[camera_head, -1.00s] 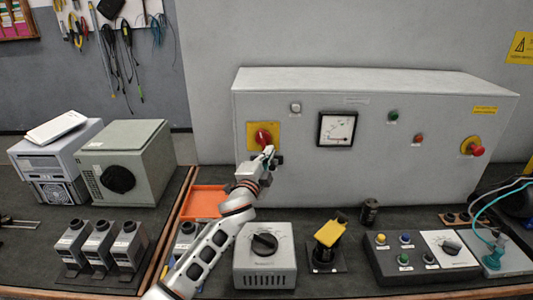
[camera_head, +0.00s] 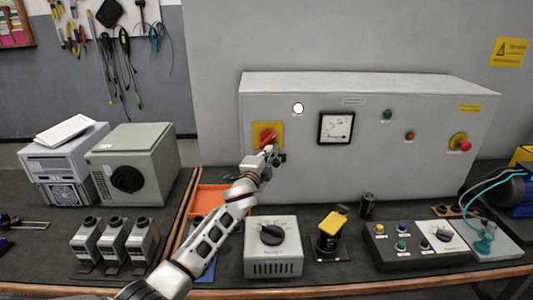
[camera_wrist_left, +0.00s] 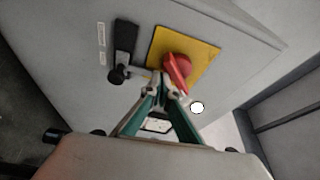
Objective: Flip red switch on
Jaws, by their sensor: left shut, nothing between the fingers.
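The red switch (camera_head: 268,137) is a rotary handle on a yellow plate (camera_head: 259,128) at the left of the grey cabinet's front. Its handle stands at a slant. It also shows in the wrist view as a red handle (camera_wrist_left: 177,72) on a yellow plate (camera_wrist_left: 205,52). My left gripper (camera_head: 268,151) is at the lower part of the handle. In the wrist view its green-sided fingers (camera_wrist_left: 160,90) meet at the tips, close to the handle's lower end; I cannot tell if they touch. They hold nothing. My right gripper is not in view.
The white lamp (camera_head: 298,107) near the switch shines bright white. A gauge (camera_head: 337,127) and a red mushroom button (camera_head: 460,144) are on the same cabinet (camera_head: 375,175). An orange tray (camera_head: 208,198) and a grey dial box (camera_head: 272,262) stand below on the bench.

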